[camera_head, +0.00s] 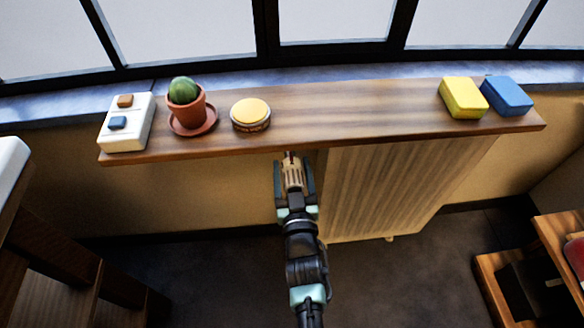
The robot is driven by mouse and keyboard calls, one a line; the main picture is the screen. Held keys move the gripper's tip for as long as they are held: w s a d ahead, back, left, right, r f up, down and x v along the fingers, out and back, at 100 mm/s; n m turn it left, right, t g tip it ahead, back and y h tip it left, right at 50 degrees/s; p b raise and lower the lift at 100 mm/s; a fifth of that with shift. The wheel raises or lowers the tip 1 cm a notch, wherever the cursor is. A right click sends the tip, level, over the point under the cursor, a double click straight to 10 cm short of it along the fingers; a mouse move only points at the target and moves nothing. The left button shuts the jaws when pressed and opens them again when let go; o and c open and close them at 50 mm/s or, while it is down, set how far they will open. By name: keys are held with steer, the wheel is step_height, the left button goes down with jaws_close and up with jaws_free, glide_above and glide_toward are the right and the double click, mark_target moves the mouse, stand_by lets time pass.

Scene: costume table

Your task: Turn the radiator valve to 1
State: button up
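The radiator valve (292,172) is a beige ribbed knob with a small dark reddish mark near its top. It sits below the shelf's front edge, by the left side of the radiator (395,185). My gripper (294,181) reaches up to it from below, with one dark finger on each side of the knob. The fingers are apart with the knob between them; whether they press on it cannot be made out. The knob's numbers are too small to read, so its setting cannot be told.
A wooden shelf (350,112) runs above the radiator. On it stand a white box with two coloured blocks (127,135), a potted cactus (186,105), a yellow-lidded round tin (250,114), a yellow block (463,98) and a blue block (507,95). Wooden furniture stands at both lower sides.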

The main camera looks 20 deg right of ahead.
jaws_close()
steer(key=n+b, duration=0.2)
steer(key=n, duration=0.3)
steer(key=shift+n, duration=0.3)
steer(key=n+b, duration=0.1)
steer(key=n, duration=0.5)
stand_by(0.6)
steer(key=shift+o, duration=1.8)
jaws_free()
